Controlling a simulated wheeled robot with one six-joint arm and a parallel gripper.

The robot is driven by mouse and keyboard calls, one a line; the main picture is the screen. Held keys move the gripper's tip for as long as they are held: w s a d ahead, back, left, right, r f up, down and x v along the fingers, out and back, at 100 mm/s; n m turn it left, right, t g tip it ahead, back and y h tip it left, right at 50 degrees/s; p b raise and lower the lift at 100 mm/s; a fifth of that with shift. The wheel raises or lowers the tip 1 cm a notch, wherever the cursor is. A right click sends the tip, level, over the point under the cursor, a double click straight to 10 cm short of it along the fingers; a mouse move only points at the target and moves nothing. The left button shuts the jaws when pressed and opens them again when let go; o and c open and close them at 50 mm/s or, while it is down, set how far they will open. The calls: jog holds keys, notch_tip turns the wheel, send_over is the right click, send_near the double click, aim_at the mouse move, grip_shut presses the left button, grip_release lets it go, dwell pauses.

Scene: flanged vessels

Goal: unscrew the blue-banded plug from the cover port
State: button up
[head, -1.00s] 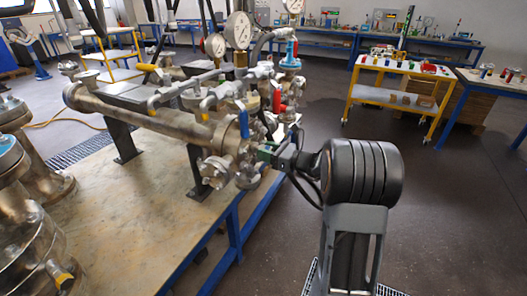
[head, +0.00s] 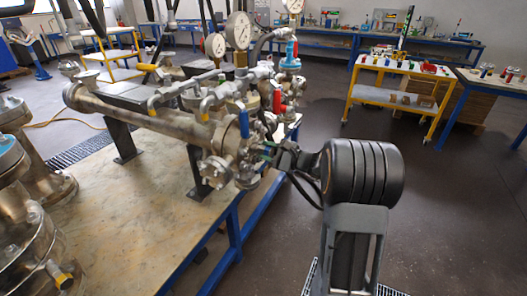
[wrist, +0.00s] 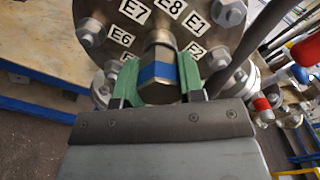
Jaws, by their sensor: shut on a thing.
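The blue-banded plug (wrist: 158,72) shows in the middle of the wrist view, a metal body with a blue band. It stands at the lower side of the round cover (wrist: 150,20), which carries labels such as E6, E7, E8, E1 and E2. My gripper (wrist: 159,82) has green fingers on both sides of the plug and is shut on it. Whether the plug's thread is still in the port is hidden. In the head view my gripper (head: 266,152) is at the near end of the piping assembly; the plug cannot be made out there.
Bolts and nuts ring the cover. A blue-handled valve (head: 244,123) and a red-handled valve (head: 277,101) stand close to my gripper. Gauges (head: 238,30) rise behind. The floor to the right is open up to a yellow cart (head: 400,68).

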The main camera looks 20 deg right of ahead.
aim_at(272, 153)
jog(key=shift+s+d, duration=0.1)
jog(key=shift+d, duration=0.05)
dwell(0.3)
jog(key=shift+v, duration=1)
jog(key=shift+b+v, duration=0.35)
jog(key=shift+v, duration=1.65)
